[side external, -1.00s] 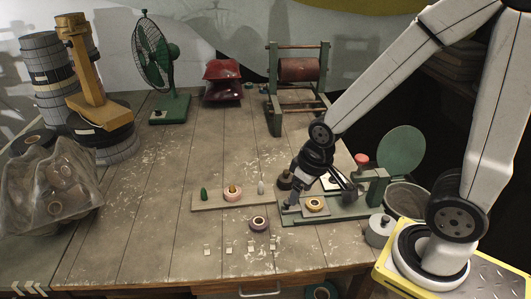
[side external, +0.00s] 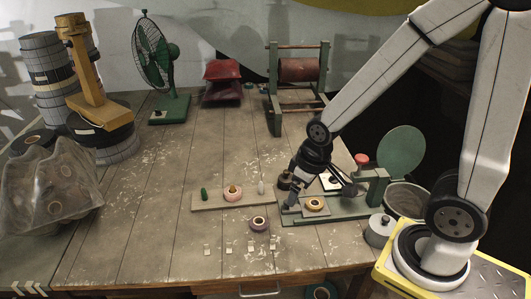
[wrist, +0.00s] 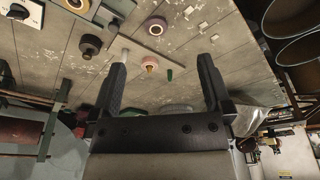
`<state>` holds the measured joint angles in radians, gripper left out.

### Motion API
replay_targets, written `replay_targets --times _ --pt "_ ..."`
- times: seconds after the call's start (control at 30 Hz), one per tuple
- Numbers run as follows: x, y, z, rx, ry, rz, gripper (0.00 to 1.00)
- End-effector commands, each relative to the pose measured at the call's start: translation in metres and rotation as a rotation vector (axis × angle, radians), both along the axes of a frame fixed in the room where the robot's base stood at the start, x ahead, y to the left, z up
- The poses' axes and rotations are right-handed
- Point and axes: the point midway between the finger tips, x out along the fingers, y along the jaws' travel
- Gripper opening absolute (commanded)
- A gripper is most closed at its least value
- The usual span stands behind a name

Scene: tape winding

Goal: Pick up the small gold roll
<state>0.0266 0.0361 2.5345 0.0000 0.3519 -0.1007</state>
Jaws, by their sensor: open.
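A small gold roll (side external: 315,204) with a pale centre lies on the green base plate at the right of the bench in the side external view. In the wrist view a roll at the top edge (wrist: 76,4) looks like it but is cut off. My gripper (side external: 320,195) is just above and around this area, tilted downward, with its fingers apart. In the wrist view my gripper (wrist: 161,64) is open with nothing held between its fingers. I cannot tell whether a finger touches the plate.
A purple roll (side external: 259,224) lies on the bench, and a dark roll (side external: 285,181) stands beside my gripper. A board (side external: 208,201) carries a pink roll (side external: 232,196) and pegs. A green disc stand (side external: 401,150) rises at right. The bench's left middle is clear.

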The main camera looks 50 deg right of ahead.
Motion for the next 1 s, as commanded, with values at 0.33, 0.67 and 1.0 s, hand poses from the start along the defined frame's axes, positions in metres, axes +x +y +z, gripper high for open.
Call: replay_targets --times 0.33,0.67,1.0 --pt "0.023 -0.038 -0.022 -0.074 0.062 0.292 1.00" --pt "0.039 -0.084 -0.052 -0.123 0.125 0.628 1.00" --pt "0.044 -0.133 -0.090 -0.139 0.175 0.981 1.00"
